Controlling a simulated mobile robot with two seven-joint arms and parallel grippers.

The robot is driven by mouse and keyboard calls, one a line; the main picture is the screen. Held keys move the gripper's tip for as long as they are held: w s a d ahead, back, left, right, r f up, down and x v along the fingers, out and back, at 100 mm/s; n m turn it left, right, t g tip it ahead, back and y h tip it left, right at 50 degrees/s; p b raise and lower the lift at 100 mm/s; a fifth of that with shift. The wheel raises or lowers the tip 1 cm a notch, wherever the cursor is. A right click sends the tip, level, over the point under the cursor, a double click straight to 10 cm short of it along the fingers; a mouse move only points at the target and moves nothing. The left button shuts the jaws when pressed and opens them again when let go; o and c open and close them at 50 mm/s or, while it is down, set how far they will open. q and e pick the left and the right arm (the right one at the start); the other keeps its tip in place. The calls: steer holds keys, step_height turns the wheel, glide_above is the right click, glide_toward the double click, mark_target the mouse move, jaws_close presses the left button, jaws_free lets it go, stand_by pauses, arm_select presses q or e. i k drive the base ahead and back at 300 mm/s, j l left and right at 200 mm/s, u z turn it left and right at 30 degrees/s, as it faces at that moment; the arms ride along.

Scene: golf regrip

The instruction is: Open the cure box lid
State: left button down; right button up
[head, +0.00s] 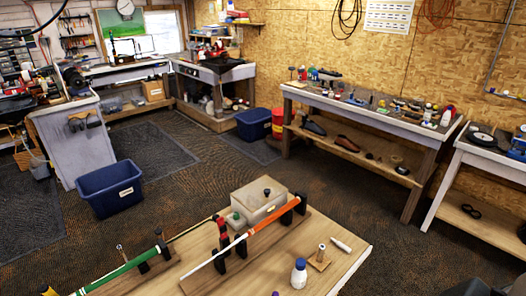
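The cure box looks to be the beige box (250,208) at the back of the near wooden table. Its flat lid (257,190) appears closed, with a dark knob (266,192) on top. A club with an orange grip (268,232) lies across black stands in front of the box and hides part of its front. A small green-topped item (235,218) is by the box's left front corner. Neither of my grippers can be made out in the head view.
On the near table (345,270) are a white bottle with a blue cap (299,274), a small wooden block with a peg (320,258), a white tube (341,244) and a green-gripped club (125,268). A blue bin (110,190) stands on the floor. A workbench (370,110) lines the right wall.

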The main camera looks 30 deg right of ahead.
mark_target(251, 196)
steer(key=z, duration=0.75)
